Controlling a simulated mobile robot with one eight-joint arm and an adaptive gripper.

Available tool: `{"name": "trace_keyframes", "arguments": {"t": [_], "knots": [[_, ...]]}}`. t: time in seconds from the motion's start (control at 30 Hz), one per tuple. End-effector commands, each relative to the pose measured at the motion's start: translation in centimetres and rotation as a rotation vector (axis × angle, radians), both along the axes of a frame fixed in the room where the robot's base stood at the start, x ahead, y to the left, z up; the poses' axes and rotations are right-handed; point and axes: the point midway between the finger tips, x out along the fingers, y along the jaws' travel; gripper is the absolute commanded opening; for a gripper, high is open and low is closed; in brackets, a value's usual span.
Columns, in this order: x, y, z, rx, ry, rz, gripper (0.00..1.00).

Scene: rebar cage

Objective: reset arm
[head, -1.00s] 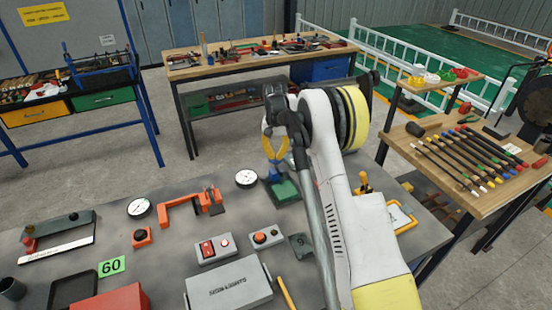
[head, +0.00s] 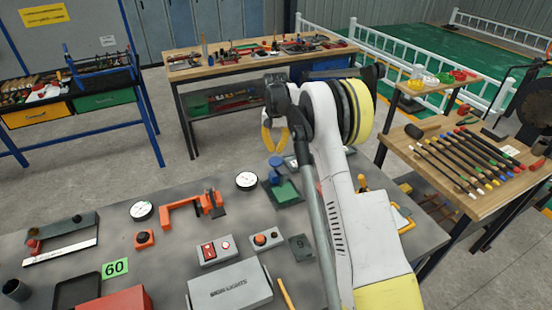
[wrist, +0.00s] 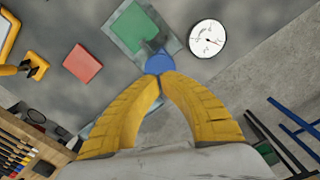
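My gripper (head: 274,151) has yellow fingers and hangs over the far edge area of the grey workbench (head: 150,245). In the wrist view the fingertips (wrist: 161,78) come together, with a gap only between the bowed finger bases.
The bench holds a white dial gauge (head: 246,181), an orange clamp-like frame (head: 190,208), a red switch box (head: 215,249) and a grey box (head: 229,291). A wooden table with several rods (head: 465,165) stands right. Another wooden bench (head: 225,65) stands behind, across open floor.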

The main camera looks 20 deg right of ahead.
Motion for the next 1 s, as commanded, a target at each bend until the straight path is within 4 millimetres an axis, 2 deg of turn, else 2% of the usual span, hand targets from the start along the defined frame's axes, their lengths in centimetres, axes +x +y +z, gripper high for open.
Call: {"name": "trace_keyframes", "arguments": {"t": [0.2, 0.77, 0.87, 1.0], "knots": [[0.0, 0.0, 1.9, 0.0, 0.0, 0.0, 0.0], [-0.2, 0.2, 2.4, -0.001, -0.006, 0.006, 0.0], [-1.0, 1.0, 4.0, -0.006, -0.028, 0.026, 0.0], [-3.5, 3.0, 7.5, -0.019, -0.088, 0.079, 0.0]]}}
